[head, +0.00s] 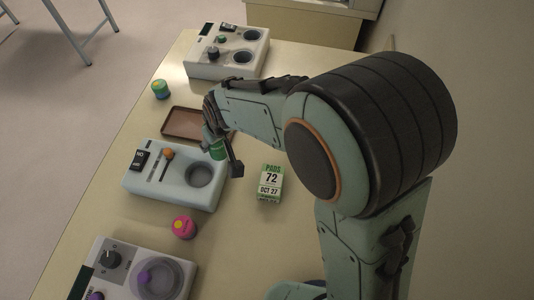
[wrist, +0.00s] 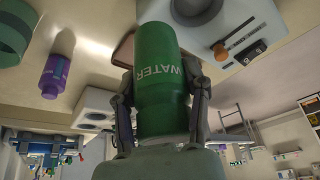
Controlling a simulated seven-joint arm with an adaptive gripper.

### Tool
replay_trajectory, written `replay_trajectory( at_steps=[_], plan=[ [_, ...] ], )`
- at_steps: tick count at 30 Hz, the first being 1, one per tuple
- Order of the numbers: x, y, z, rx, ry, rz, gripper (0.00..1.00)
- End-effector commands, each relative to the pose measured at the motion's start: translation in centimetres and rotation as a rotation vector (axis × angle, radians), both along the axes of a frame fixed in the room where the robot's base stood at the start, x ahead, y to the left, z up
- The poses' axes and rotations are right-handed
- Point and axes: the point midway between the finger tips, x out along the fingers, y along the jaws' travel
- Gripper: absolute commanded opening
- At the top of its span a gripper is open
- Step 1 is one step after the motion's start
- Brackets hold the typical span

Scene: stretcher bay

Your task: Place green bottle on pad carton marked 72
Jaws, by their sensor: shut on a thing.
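The green bottle (head: 217,150) is in my gripper (head: 224,160), above the far side of the pale blue device. In the wrist view the bottle (wrist: 160,80) fills the middle, reads WATER, and has a finger on each side. My gripper is shut on it. The pad carton marked 72 (head: 270,183) is white and green, reads PADS 72 OCT 27, and stands on the table to the right of and nearer than the gripper. Its top looks bare. The bottle is apart from the carton.
The pale blue device (head: 135,185) with a round well lies left of the carton. A brown tray (head: 180,122) is behind it. Other devices are at the back (head: 200,68) and front (head: 110,275).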

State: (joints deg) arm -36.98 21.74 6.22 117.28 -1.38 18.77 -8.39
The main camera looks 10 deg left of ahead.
Motion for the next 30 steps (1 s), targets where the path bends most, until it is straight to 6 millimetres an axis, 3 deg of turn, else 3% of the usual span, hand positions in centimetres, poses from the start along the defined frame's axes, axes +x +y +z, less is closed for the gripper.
replay_trajectory(
  at_steps=[5, 9, 15, 22, 30],
  plan=[
    [-5.0, -1.8, -1.6, 0.001, 0.004, 0.428, 0.06],
    [-8.1, -4.7, -1.1, 0.002, 0.0, 0.73, 0.06],
    [-11.3, -9.4, 0.7, 0.001, -0.003, 1.014, 0.06],
    [-13.8, -13.5, 2.7, 0.0, -0.006, 1.127, 0.06],
    [-14.4, -16.0, 4.2, -0.001, 0.002, 1.031, 0.06]
  ],
)
